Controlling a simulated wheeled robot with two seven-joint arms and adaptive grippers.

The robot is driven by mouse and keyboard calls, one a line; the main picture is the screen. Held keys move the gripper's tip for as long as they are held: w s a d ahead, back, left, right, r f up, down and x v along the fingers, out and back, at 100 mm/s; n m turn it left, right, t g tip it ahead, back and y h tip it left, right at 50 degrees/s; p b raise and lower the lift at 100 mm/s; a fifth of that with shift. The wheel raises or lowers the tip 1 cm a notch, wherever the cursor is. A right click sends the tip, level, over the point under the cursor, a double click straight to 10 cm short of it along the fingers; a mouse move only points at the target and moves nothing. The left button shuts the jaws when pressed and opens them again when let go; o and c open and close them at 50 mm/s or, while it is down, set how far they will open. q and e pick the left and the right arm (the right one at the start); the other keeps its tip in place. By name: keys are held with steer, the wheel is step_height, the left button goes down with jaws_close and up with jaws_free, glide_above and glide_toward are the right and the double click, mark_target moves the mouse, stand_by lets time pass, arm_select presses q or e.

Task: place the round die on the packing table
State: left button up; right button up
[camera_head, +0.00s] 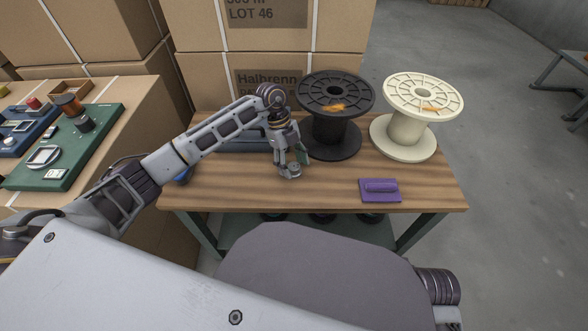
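The packing table (235,190) has a wood-grain top and dark green legs. My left gripper (291,167) points down over its middle, in front of the black spool. A small grey round piece, which looks like the round die (292,172), shows at the fingertips, at or just above the table top. I cannot tell whether the fingers grip it or whether it touches the wood. A small green piece shows beside the right finger; what it is is unclear. My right gripper is out of view.
A black spool (333,142) and a cream spool (405,130) stand at the table's back right. A purple block (380,190) lies near the front edge. Cartons (270,25) rise behind.

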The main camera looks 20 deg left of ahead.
mark_target(293, 165)
arm_select(q)
jaws_close()
steer(key=shift+r, duration=0.1)
steer(key=shift+r, duration=0.45)
step_height(293, 165, up, 4)
steer(key=shift+r+p, duration=0.1)
steer(key=shift+p, duration=0.75)
step_height(293, 165, up, 3)
steer(key=shift+r+p, duration=0.15)
steer(key=shift+p, duration=0.35)
steer(key=shift+r, duration=0.75)
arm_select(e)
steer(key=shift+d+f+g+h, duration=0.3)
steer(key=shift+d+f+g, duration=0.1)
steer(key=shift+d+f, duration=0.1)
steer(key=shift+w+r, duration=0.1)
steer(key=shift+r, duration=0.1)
